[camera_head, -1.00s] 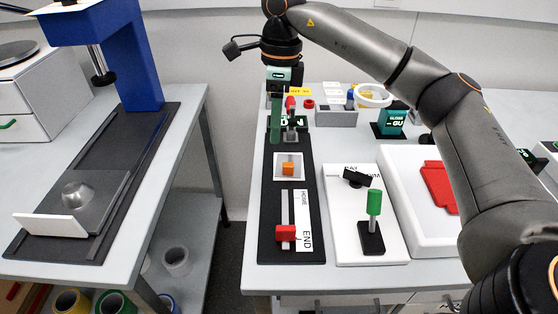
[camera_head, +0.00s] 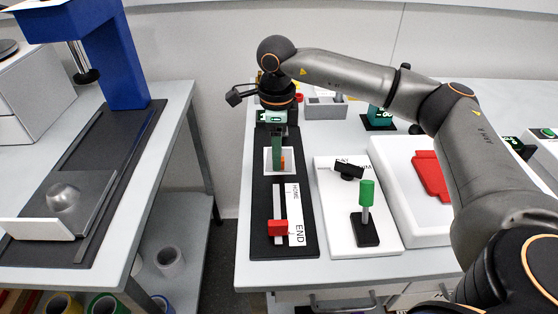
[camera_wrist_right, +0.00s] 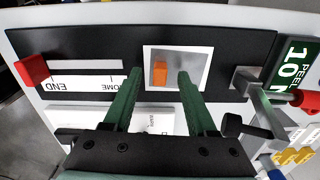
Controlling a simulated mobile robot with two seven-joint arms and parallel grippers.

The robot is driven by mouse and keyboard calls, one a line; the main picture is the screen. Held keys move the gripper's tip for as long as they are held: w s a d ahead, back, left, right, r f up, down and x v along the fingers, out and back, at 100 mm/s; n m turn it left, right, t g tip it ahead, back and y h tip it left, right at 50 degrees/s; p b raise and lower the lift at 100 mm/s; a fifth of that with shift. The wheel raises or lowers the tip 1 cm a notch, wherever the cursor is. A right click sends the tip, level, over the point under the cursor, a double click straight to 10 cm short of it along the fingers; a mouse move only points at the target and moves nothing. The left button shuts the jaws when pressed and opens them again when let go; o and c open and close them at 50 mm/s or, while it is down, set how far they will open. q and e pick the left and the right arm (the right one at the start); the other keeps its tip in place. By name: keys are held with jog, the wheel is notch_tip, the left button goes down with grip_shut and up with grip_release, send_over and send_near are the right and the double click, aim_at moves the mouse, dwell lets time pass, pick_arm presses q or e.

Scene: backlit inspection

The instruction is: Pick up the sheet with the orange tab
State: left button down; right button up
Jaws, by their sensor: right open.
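The sheet (camera_head: 292,168) is a small pale square lying on the long black board (camera_head: 301,213). Its orange tab (camera_head: 284,162) stands on it, partly hidden in the head view by my right gripper (camera_head: 278,166). The wrist view shows the sheet (camera_wrist_right: 195,62) clearly, with the orange tab (camera_wrist_right: 160,73) between the two green fingers of my right gripper (camera_wrist_right: 159,76). The fingers are apart and empty, with one on each side of the tab. I cannot tell how far above the sheet the tips are. My left gripper is not in view.
A red block (camera_head: 277,228) sits on a slotted strip marked HOME and END, nearer on the same board. Right of it stands a white panel with a green-topped post (camera_head: 366,195).

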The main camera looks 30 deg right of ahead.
jog(key=shift+f, duration=0.45)
grip_shut()
dwell(0.3)
